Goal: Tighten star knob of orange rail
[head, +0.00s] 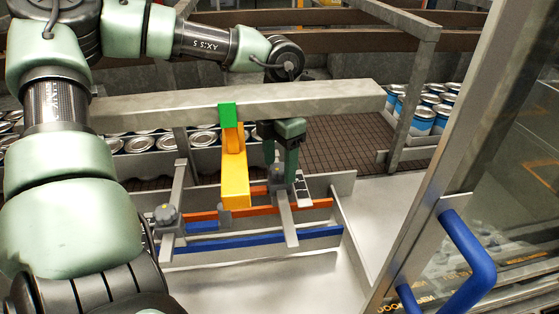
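The orange rail (316,205) runs across the lower middle of the head view, above and behind a blue rail (255,240). A dark star knob (276,174) shows at the orange rail's right bracket (287,215). My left gripper (281,175) points down at this knob from above. Its two fingers are apart, with the knob seen between or just behind their tips. Whether they touch it is unclear, and the gripper partly hides it. A second grey star knob (168,214) sits on the left bracket. My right gripper is not in view.
A grey beam (330,100) crosses above the rails. A yellow piece with a green block (235,180) hangs beside my gripper on the left. Cans (423,118) stand at the right, with more behind the beam. A framed glass door with blue handle (468,250) stands at right.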

